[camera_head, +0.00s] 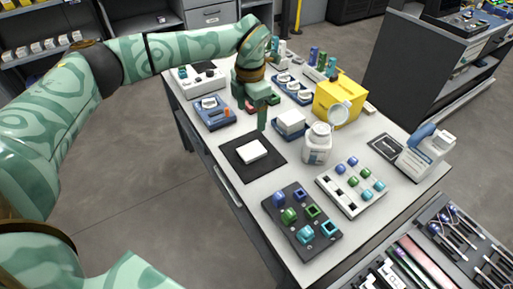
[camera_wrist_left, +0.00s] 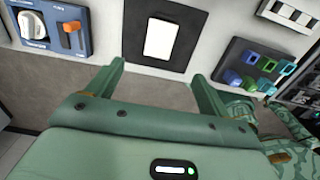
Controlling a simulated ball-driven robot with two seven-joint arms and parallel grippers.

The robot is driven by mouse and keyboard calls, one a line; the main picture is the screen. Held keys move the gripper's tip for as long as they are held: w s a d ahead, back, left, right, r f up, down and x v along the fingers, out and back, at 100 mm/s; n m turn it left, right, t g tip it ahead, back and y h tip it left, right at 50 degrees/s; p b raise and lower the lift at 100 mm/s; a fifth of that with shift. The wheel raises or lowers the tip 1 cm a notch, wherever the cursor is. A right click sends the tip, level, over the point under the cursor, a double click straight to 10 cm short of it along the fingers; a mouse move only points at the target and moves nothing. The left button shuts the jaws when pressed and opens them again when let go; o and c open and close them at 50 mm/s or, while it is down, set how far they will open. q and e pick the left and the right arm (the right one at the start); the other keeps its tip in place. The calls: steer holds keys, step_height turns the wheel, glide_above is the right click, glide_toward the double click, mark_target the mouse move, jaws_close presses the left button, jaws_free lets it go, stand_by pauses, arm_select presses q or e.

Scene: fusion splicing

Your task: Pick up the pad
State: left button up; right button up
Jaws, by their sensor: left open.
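The pad, a small white block (camera_head: 252,151), lies flat on a black square mat (camera_head: 238,166) near the table's left edge. In the left wrist view the white pad (camera_wrist_left: 161,40) sits ahead of my left gripper, between the lines of its fingers, with the black mat (camera_wrist_left: 183,20) around it. My left gripper (camera_head: 262,115) points down above the table, just behind the mat in the head view. In the wrist view its two fingers (camera_wrist_left: 158,85) are spread wide with nothing between them. My right gripper is not seen.
A white block on a blue tray (camera_head: 291,122), a white bottle (camera_head: 318,144) and a yellow box (camera_head: 338,100) stand to the right. A dark board with coloured parts (camera_head: 325,236) lies in front.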

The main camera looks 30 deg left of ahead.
arm_select(q)
steer(key=b, duration=0.2)
glide_above(252, 150)
step_height(252, 150, down, 8)
steer(key=shift+w+f, duration=0.15)
steer(key=shift+f+b, duration=0.35)
steer(key=shift+f, duration=0.4)
step_height(252, 150, down, 4)
steer(key=shift+f+b, duration=0.25)
steer(key=shift+b, duration=0.7)
steer(key=shift+r, duration=0.2)
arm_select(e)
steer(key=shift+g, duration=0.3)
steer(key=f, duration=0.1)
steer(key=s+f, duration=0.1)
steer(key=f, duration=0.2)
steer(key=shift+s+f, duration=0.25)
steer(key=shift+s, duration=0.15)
arm_select(q)
steer(key=c, duration=0.8)
